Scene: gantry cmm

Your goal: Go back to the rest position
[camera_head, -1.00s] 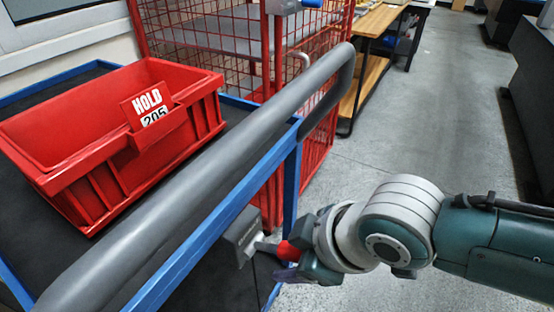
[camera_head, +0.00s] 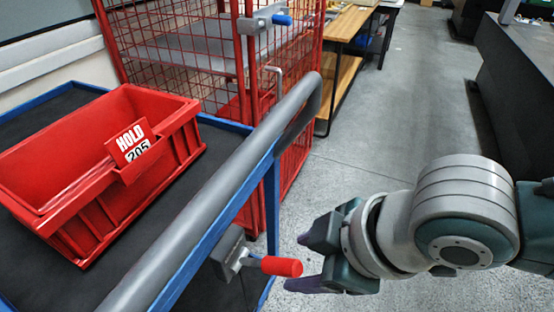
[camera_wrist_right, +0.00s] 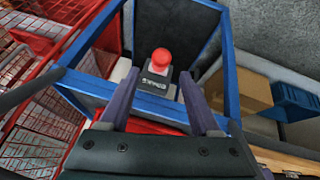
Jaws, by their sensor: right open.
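My right gripper (camera_head: 308,262) is open and empty. Its two dark fingers point left at a red-tipped lever handle (camera_head: 280,266) on a grey block (camera_head: 230,252) fixed to the blue cart frame. In the right wrist view the red handle end (camera_wrist_right: 162,60) lies ahead of the spread fingers of the same gripper (camera_wrist_right: 159,80). My left gripper is not in view.
A blue-framed cart (camera_head: 262,185) with a grey push bar carries a red bin (camera_head: 95,190) with a HOLD 205 card. A red mesh cage (camera_head: 180,55) and a wooden bench (camera_head: 346,25) stand behind. Grey floor (camera_head: 395,125) is clear beyond my right arm.

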